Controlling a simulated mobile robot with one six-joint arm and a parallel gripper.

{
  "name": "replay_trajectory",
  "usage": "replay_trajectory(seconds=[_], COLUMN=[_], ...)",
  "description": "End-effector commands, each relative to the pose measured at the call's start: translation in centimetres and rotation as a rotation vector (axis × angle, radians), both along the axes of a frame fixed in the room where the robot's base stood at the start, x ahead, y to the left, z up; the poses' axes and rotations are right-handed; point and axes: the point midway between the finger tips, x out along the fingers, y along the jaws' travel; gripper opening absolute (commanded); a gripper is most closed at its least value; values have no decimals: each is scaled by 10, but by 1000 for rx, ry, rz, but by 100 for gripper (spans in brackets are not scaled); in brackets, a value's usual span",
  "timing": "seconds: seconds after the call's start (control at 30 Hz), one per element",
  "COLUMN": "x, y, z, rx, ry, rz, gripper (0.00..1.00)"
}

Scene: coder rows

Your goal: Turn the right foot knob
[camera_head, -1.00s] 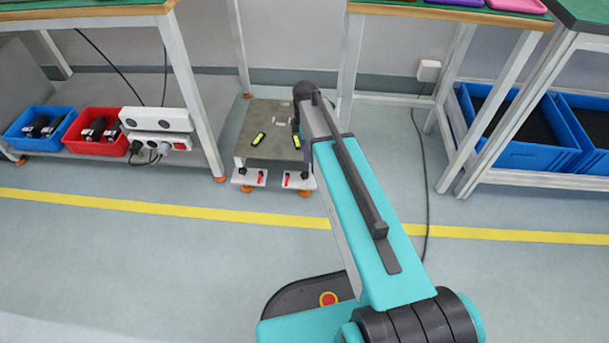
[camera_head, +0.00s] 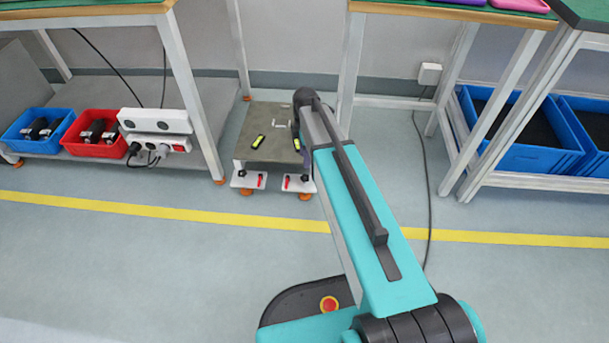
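A low stand with a grey-brown top (camera_head: 275,151) sits on the floor between the benches. At its front are two feet with white plates, red levers and orange pads. The right foot (camera_head: 299,185) has a small dark knob (camera_head: 305,177) at the stand's front right corner. The left foot (camera_head: 248,181) has a similar one. My arm reaches from the lower right toward the stand. Its dark end is over the stand's right side, above and behind the right foot. My gripper's fingers are too small and hidden to make out.
A yellow-black item (camera_head: 257,142) lies on the stand top, and another (camera_head: 297,144) shows by my arm's end. Bench legs flank the stand. Blue (camera_head: 40,143) and red bins (camera_head: 95,147) and a white socket box (camera_head: 155,121) are left. Open floor lies in front.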

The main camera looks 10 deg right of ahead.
Motion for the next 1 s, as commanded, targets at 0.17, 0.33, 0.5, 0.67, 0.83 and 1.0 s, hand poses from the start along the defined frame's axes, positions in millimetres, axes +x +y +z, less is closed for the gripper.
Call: replay_trajectory(seconds=[0.17,0.33,0.5,0.67,0.83,1.0], x=[0,0,0,0,0,0], y=[0,0,-1,-1,-1,-1], z=[-30,-53,-75,-92,-102,-104], rx=[0,0,0,0,0,0], ry=[1,0,1,0,-1,-1], rz=[-1,-1,-1,-1,-1,-1], gripper=[36,36,36,36,36,36])
